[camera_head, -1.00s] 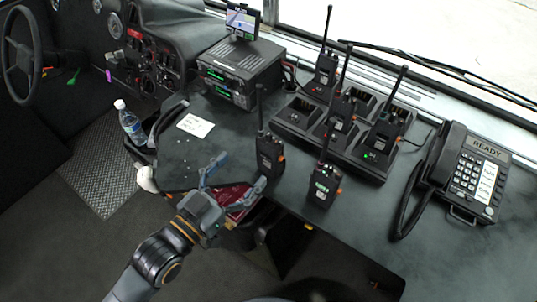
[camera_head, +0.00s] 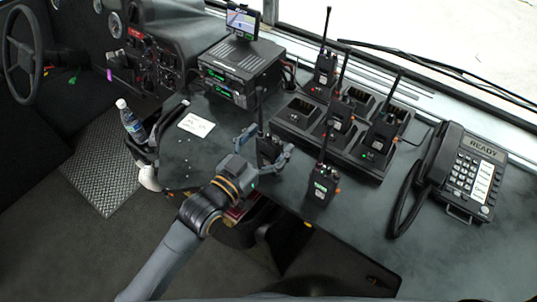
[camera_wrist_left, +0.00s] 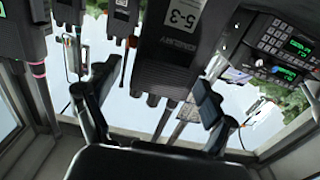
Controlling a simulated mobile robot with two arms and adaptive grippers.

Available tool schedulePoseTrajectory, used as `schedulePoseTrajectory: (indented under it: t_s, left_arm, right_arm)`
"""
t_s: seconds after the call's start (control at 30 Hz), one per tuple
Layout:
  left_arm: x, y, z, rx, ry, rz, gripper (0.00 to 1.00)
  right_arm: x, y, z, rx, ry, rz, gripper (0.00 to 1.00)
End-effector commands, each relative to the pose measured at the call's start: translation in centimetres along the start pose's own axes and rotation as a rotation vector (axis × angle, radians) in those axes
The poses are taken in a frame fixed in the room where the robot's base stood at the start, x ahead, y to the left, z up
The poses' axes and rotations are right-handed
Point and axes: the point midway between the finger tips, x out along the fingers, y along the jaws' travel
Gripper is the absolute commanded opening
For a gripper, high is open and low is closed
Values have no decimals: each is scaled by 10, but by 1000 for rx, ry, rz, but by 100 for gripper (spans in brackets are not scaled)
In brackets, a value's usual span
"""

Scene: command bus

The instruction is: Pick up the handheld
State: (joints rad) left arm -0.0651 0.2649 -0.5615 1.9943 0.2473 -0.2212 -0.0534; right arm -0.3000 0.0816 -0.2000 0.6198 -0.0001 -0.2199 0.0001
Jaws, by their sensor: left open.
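The black handheld radio (camera_head: 268,148) stands upright near the front edge of the dark desk, antenna up. My left gripper (camera_head: 265,146) reaches it from the front, with one finger on each side of it. The jaws are open around the radio. In the left wrist view the radio (camera_wrist_left: 172,45), with a "5-3" label, shows between the two spread fingers of my gripper (camera_wrist_left: 152,108), and gaps show beside it. A second handheld radio (camera_head: 321,184) with a green screen stands to the right. My right gripper is not in view.
Several radios stand in a black charger dock (camera_head: 300,115) behind. A desk phone (camera_head: 465,172) is at the right, and a radio console (camera_head: 240,70) is at the back left. A white card (camera_head: 196,125) lies left of my gripper. A bottle (camera_head: 130,120) stands farther left.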

Motion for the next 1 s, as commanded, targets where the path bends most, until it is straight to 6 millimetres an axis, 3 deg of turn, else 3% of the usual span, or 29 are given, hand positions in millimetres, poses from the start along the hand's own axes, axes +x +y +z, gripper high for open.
schedulePoseTrajectory:
  t_s: [0.03,0.07,0.43,0.77,1.0]
  left_arm:
    - [0,0,0,0,0,0,83]
    - [0,0,0,0,0,0,77]
    - [0,0,0,0,0,0,2]
    - [0,0,-4,1,5,0,0]
    - [0,0,-21,2,8,1,0]
  right_arm:
    - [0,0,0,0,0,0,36]
    - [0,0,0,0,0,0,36]
    - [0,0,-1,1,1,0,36]
    - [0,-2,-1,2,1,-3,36]
    - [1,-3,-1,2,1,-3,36]
